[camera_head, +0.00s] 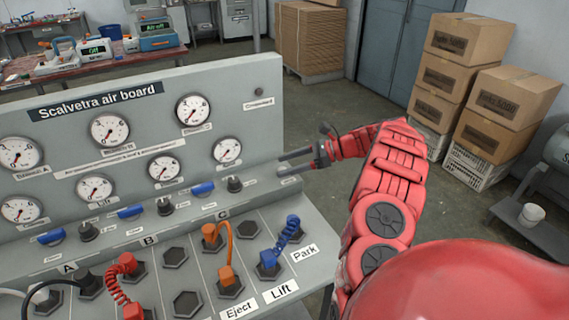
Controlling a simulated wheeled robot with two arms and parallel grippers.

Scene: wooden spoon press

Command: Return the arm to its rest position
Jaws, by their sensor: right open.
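My right gripper (297,162) is open and empty at the right end of the grey air board (258,92), its two dark fingers pointing left. It is right of the black knob (235,184) and above the sloped panel's back right part. My red right arm (392,185) reaches in from the lower right. The blue coiled hose (290,232) and the orange hose (227,250) are on the panel below the gripper, apart from it. My left gripper is not in view.
A red coiled hose (118,280) and a black-ended hose (40,297) are at the panel's lower left. Stacked cardboard boxes (470,45) stand at the right on white crates. A red-topped table (90,66) is at the back left. Open floor (325,108) lies behind the arm.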

